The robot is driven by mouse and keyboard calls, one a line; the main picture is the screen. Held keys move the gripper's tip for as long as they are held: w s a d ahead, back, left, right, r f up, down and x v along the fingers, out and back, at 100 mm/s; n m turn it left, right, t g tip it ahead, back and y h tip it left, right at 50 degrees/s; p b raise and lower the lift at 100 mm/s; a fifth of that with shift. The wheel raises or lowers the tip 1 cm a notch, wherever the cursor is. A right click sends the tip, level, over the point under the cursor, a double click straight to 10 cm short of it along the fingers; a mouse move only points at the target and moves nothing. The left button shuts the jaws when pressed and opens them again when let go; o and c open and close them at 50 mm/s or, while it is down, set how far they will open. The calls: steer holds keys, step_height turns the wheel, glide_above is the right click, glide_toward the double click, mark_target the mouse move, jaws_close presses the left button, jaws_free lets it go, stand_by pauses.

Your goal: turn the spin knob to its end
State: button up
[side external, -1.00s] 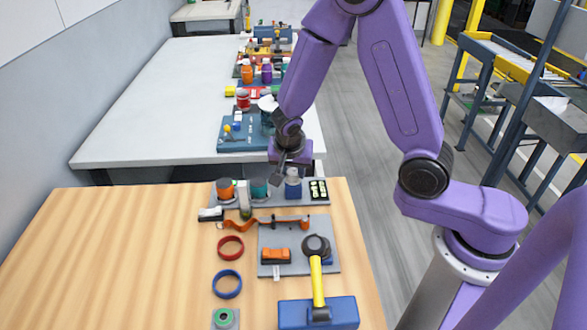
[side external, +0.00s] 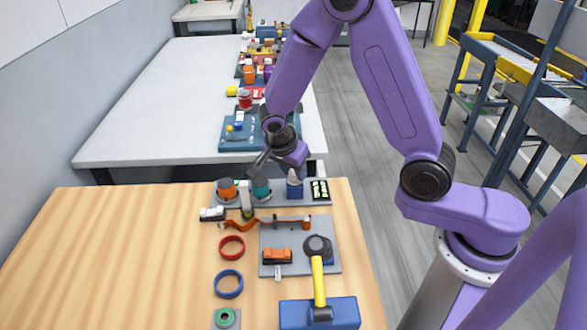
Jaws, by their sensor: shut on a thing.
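A grey panel (side external: 278,200) lies at the far edge of the wooden table. It carries an orange knob (side external: 227,188), a teal knob (side external: 261,187), a blue block with a pale top (side external: 294,188) and a black keypad (side external: 319,191). The picture does not make plain which part is the spin knob. My gripper (side external: 257,168) is tilted, with its dark fingers pointing down and left at the top of the teal knob. It appears shut on that knob; the exact contact is small and partly hidden.
A second grey plate (side external: 330,262) holds an orange block (side external: 277,255). A yellow-handled mallet (side external: 318,280) lies across it and a blue box (side external: 345,312). A red ring (side external: 231,246) and blue ring (side external: 228,284) lie left. The table's left side is clear.

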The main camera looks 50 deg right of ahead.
steer(key=o, duration=1)
steer(key=shift+o, duration=0.2)
steer(key=v, duration=1.7)
steer(key=shift+r, duration=0.25)
